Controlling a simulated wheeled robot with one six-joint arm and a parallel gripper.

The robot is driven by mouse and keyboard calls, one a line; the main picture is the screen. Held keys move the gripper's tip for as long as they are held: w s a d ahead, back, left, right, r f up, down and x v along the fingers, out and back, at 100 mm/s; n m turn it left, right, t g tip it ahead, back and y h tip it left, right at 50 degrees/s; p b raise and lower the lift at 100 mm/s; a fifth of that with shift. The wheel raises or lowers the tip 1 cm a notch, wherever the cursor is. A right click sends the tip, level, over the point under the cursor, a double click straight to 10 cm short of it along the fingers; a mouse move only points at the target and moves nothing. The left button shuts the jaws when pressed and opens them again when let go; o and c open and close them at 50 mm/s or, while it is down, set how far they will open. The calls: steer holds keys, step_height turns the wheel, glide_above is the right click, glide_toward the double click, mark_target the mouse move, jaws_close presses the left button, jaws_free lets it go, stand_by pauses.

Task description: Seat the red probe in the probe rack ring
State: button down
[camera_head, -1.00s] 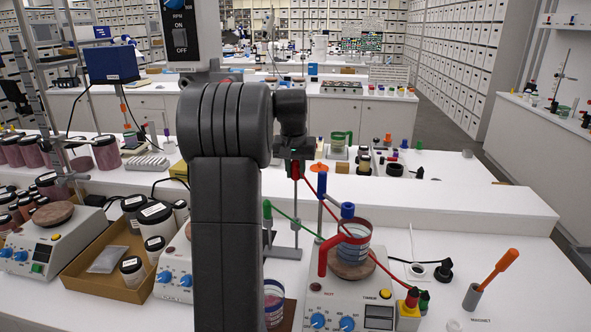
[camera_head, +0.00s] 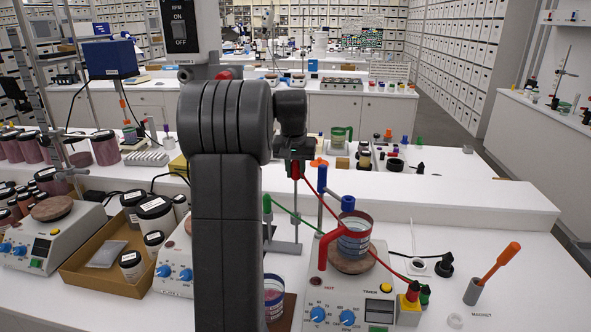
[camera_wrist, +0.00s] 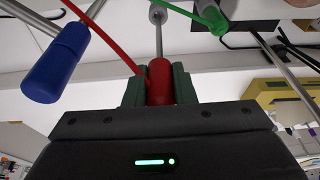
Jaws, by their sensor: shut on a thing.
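My gripper (camera_head: 297,166) is shut on the upright red probe (camera_wrist: 160,84), by its red handle between green-padded jaws in the wrist view. A thin metal shaft runs from the handle toward a grey ring-like part (camera_wrist: 157,13); I cannot tell whether the shaft passes through it. The rack's metal stand (camera_head: 283,246) is below my gripper in the head view. A green probe (camera_head: 267,204) stands left of it; its green end (camera_wrist: 216,22) also shows in the wrist view. A blue handle (camera_wrist: 58,65) is left of the red one there. A red cable (camera_head: 318,192) trails right.
A hotplate (camera_head: 345,297) holds a beaker (camera_head: 355,243) with a red hooked piece (camera_head: 325,248), close right of the rack. A cardboard tray (camera_head: 90,272) of jars is left of my arm. The bench has free room at the far right.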

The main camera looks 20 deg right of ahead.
mark_target(296, 191)
steer(key=s+a+b+x, duration=0.1)
steer(key=s+b+x, duration=0.1)
steer(key=b+x, duration=0.5)
steer(key=shift+s+a+x, duration=0.35)
steer(key=shift+x, duration=2.5)
stand_by(1.5)
steer(key=c, duration=1.1)
jaws_free()
steer(key=shift+d+f, duration=0.1)
steer(key=v, duration=1.3)
steer(key=shift+s+r+b, duration=0.15)
steer(key=shift+r+b, duration=0.2)
steer(key=shift+b, duration=0.05)
steer(key=shift+f, duration=0.1)
steer(key=p+x, duration=0.1)
steer(key=x, duration=1.2)
